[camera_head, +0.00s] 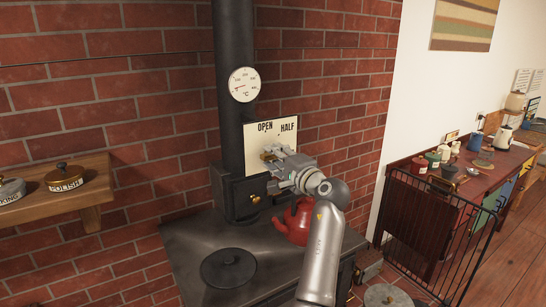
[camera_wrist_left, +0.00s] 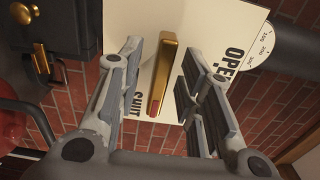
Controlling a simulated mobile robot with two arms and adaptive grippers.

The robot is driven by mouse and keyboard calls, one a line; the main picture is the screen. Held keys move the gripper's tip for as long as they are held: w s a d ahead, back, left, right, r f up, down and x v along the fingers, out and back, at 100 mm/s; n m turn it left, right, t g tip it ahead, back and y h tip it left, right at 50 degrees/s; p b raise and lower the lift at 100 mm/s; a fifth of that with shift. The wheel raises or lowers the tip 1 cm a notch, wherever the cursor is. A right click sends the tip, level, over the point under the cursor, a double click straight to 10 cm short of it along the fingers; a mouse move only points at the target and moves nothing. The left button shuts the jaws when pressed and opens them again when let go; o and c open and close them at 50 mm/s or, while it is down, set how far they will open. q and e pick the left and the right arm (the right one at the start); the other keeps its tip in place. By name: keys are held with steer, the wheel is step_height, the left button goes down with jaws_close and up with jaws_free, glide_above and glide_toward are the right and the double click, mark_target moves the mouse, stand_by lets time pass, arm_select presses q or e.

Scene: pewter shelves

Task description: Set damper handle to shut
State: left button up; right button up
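The damper handle (camera_wrist_left: 165,70) is a brass bar with a red tip in the left wrist view. It stands in front of a cream plate (camera_wrist_left: 220,22) marked SHUT on the left and OPEN on the right. The red tip lies between the two words, on neither. My left gripper (camera_wrist_left: 160,62) is open, one finger on each side of the bar, with gaps visible. In the head view the plate (camera_head: 260,138) shows OPEN and HALF; my left gripper (camera_head: 274,160) covers its lower part and most of the handle. My right gripper is out of view.
A black stovepipe (camera_head: 234,60) with a round thermometer (camera_head: 244,85) rises beside the plate. A red kettle (camera_head: 297,222) stands on the stove top (camera_head: 195,250) below my arm. A wooden shelf (camera_head: 95,190) is at left, a black rail guard (camera_head: 430,235) at right.

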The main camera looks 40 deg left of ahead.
arm_select(q)
steer(key=v, duration=0.6)
stand_by(0.4)
